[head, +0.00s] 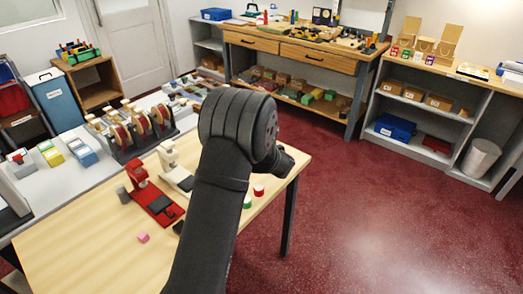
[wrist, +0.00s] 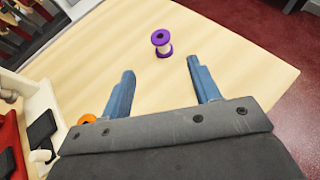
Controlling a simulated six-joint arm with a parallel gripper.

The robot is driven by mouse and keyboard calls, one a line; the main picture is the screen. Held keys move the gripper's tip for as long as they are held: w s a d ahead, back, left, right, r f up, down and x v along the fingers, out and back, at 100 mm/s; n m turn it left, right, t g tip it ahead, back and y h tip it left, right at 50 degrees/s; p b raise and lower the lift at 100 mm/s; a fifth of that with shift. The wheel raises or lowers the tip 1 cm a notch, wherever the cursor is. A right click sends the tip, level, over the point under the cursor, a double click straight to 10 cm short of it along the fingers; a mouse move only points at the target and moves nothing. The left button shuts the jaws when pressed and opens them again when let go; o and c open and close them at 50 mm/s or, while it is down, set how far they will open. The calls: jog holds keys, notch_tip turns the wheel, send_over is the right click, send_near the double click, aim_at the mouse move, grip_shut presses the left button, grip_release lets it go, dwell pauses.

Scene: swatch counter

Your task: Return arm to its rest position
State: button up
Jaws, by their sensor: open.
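My gripper (wrist: 160,68) shows in the wrist view with its two blue-grey fingers spread apart and nothing between them. It is over the wooden table (wrist: 235,65). A purple-rimmed spool (wrist: 161,46) stands on the table beyond the fingertips, apart from them. In the head view my dark arm rises from the bottom and bends near the middle, hiding the fingers and part of the table (head: 75,240).
A red device (head: 152,198) and a cream device (head: 177,172) stand left of my arm. An orange ring (wrist: 87,119) lies beside my gripper. Open floor (head: 400,220) is at right.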

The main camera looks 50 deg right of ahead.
jog(key=x, duration=1.2)
jog(key=shift+w+r, duration=0.1)
jog(key=shift+r, duration=0.8)
jog(key=shift+f, duration=0.1)
